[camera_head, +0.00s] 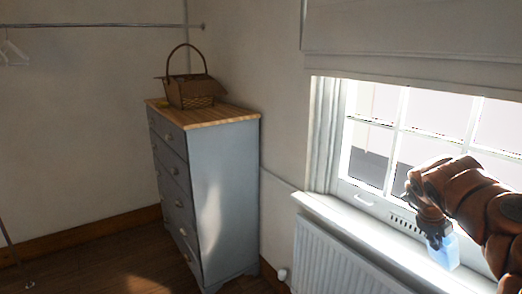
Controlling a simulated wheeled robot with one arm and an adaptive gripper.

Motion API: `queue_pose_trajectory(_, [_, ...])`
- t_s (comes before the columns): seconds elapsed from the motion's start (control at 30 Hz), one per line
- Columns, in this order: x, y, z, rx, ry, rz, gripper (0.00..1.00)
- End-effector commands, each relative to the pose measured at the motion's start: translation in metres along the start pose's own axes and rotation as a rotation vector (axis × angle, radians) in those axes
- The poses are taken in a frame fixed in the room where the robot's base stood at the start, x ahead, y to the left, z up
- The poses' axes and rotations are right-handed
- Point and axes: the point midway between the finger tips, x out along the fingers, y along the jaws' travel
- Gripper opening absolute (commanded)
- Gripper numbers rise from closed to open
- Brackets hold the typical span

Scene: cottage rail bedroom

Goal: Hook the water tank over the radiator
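The radiator (335,262) is white and ribbed, under the window at the lower right; its lower part is cut off by the frame. A light blue, translucent block, which looks like the water tank (446,254), is at the right, below my gripper (436,238). My gripper points down over the window sill, and the tank sits at its fingertips. The fingers are dark and small in view, but they appear to be closed around the tank's top. I cannot tell whether the tank touches the sill.
The white window sill (370,233) runs above the radiator. A grey chest of drawers (225,190) with a wooden top stands left of it, bearing a wicker basket (194,92). A clothes rail (100,25) crosses the back left. The wooden floor (100,270) at lower left is mostly clear.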

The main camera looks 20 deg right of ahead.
Motion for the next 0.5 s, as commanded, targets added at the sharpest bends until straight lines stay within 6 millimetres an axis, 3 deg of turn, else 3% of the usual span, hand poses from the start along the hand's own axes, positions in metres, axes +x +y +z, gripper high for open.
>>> queue_pose_trajectory(0.5, [-0.028,-0.018,0.001,-0.018,-0.016,0.001,0.00])
